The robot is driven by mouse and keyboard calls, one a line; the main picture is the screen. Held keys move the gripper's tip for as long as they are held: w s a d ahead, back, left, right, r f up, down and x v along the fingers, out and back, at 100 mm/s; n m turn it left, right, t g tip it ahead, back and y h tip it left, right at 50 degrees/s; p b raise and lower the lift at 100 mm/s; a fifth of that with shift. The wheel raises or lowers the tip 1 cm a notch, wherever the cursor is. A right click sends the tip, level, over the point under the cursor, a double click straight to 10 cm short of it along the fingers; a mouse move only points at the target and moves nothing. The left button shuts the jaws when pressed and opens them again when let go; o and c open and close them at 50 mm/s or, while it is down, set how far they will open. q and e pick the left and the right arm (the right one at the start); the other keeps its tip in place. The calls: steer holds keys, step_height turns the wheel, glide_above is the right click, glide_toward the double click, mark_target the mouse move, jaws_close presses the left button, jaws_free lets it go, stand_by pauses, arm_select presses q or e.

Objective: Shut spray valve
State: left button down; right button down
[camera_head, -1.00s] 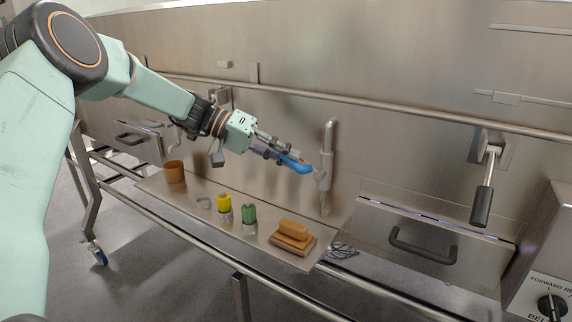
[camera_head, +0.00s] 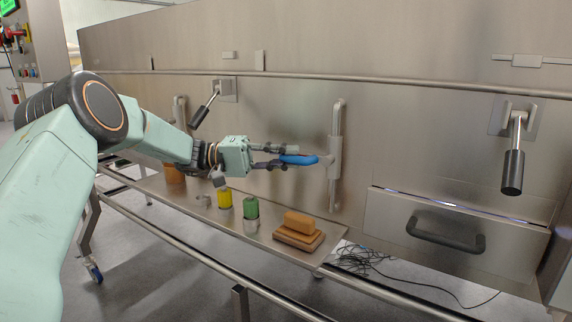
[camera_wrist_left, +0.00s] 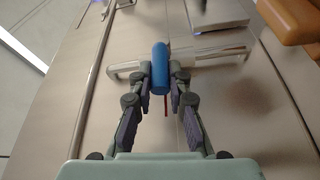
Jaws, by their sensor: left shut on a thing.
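The spray valve sits on a vertical steel pipe (camera_head: 336,155) on the tunnel wall. Its blue lever handle (camera_head: 299,159) points left from the pipe, roughly level and square to it. My left gripper (camera_head: 285,159) is shut on the blue handle, its fingers on either side. In the left wrist view the blue handle (camera_wrist_left: 160,68) stands between the two fingertips (camera_wrist_left: 160,85), with the steel pipe (camera_wrist_left: 205,57) running across behind it. My right gripper is out of view.
Below the handle a shelf (camera_head: 185,197) carries a brown cup (camera_head: 174,175), yellow (camera_head: 225,198) and green (camera_head: 250,208) containers and orange-brown blocks (camera_head: 298,228). A black-handled lever (camera_head: 513,170) and a drawer (camera_head: 385,205) are at right. Loose cables (camera_head: 365,262) lie below.

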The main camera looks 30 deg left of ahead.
arm_select(q)
steer(key=shift+s+f, duration=0.1)
steer(key=shift+f, duration=0.2)
steer(key=c, duration=1.3)
jaws_free()
steer(key=shift+r, duration=0.15)
steer(key=v, duration=1.2)
